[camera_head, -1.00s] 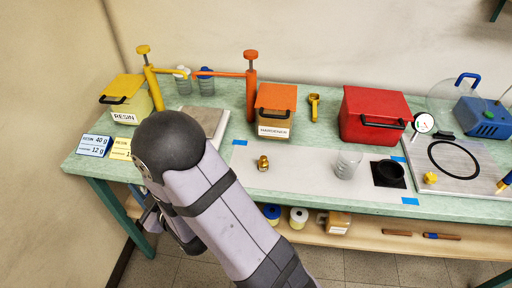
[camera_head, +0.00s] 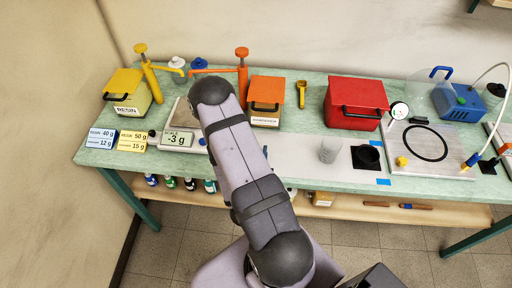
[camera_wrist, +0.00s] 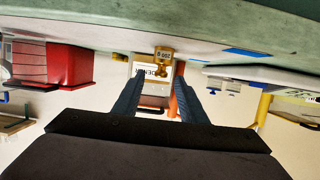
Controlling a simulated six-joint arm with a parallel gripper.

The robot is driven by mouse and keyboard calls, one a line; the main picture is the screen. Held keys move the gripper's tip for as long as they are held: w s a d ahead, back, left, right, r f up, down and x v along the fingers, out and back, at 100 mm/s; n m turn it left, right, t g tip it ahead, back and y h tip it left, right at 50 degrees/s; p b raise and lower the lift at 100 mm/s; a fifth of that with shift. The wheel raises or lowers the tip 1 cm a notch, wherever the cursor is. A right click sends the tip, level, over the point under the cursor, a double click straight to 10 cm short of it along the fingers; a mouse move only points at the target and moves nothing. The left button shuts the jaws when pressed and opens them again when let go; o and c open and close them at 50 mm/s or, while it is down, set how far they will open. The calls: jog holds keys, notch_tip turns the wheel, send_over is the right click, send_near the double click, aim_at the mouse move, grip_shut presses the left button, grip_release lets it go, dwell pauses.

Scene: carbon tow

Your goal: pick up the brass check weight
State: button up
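The brass check weight (camera_wrist: 164,58) shows in the wrist view, a small brass piece with dark lettering on it, by the bench surface. My gripper (camera_wrist: 160,72) is open in the wrist view, one dark finger on each side of the line to the weight. The weight appears at or just beyond the fingertips, with visible gaps to both fingers; I cannot tell the exact depth. In the head view my arm hides both the weight and the gripper.
A scale (camera_head: 178,138) reading -3 g stands left of my arm. The orange hardener box (camera_head: 266,92), yellow resin box (camera_head: 127,94) and red case (camera_head: 355,101) stand behind. A clear cup (camera_head: 328,151) and black mould (camera_head: 366,157) are to the right.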

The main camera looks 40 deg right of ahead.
jog(key=shift+w+d+f+b, duration=0.35)
jog(key=shift+w+b, duration=0.05)
jog(key=shift+b, duration=0.4)
jog(key=shift+w+d+b, duration=0.35)
jog(key=shift+b, duration=0.1)
jog(key=shift+f+b+x, duration=0.2)
jog(key=shift+b+x, duration=0.65)
jog(key=shift+b, duration=0.2)
jog(key=p+x, duration=0.2)
jog(key=shift+w+d, duration=0.2)
jog(key=shift+d, duration=0.05)
jog(key=shift+w+d+f, duration=0.15)
jog(key=shift+w+d, duration=0.05)
jog(key=shift+w, duration=0.05)
grip_shut()
